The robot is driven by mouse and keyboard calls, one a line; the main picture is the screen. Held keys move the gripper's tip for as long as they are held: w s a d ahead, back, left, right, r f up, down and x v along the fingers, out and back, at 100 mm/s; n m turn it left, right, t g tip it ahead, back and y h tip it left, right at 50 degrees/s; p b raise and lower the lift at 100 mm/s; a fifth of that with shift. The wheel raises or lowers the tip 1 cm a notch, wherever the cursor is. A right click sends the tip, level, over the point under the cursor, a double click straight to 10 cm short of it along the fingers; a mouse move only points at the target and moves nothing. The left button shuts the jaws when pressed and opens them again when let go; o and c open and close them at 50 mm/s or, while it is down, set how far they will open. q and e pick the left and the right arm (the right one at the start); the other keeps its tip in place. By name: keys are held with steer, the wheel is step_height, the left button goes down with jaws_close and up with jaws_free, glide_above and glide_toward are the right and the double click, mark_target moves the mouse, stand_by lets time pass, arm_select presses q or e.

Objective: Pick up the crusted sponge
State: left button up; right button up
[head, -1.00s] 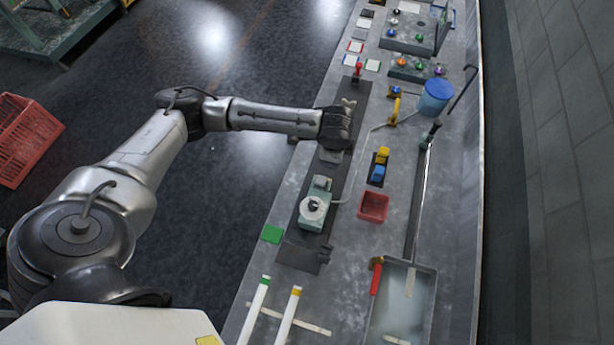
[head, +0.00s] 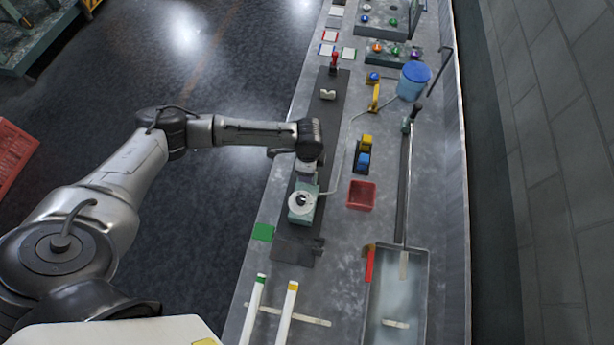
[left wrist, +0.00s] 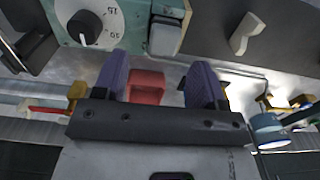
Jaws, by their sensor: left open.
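Two small blocks, one yellow (head: 366,141) and one blue (head: 362,160), sit together on a dark base on the bench in the head view. They may be sponges; I cannot tell which, if either, is crusted. My left gripper (head: 308,158) is left of them, over the far end of the teal dial device (head: 302,205). In the left wrist view my left gripper (left wrist: 160,88) has its purple fingers apart with nothing held. The blocks are largely or wholly hidden behind its right finger there. My right gripper is out of view.
A red bin (head: 361,195) stands near the blocks and shows between the fingers in the wrist view (left wrist: 147,86). A grey basin (head: 397,300) is at the near end.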

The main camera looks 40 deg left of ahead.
arm_select(q)
steer(key=shift+a+f+p, duration=0.15)
steer(key=shift+f+p, duration=0.05)
steer(key=shift+f, duration=1.15)
steer(key=shift+a+f+p, duration=0.1)
steer(key=shift+f+p, duration=0.05)
steer(key=shift+f, duration=1.2)
steer(key=c, duration=1)
steer(key=shift+r, duration=0.1)
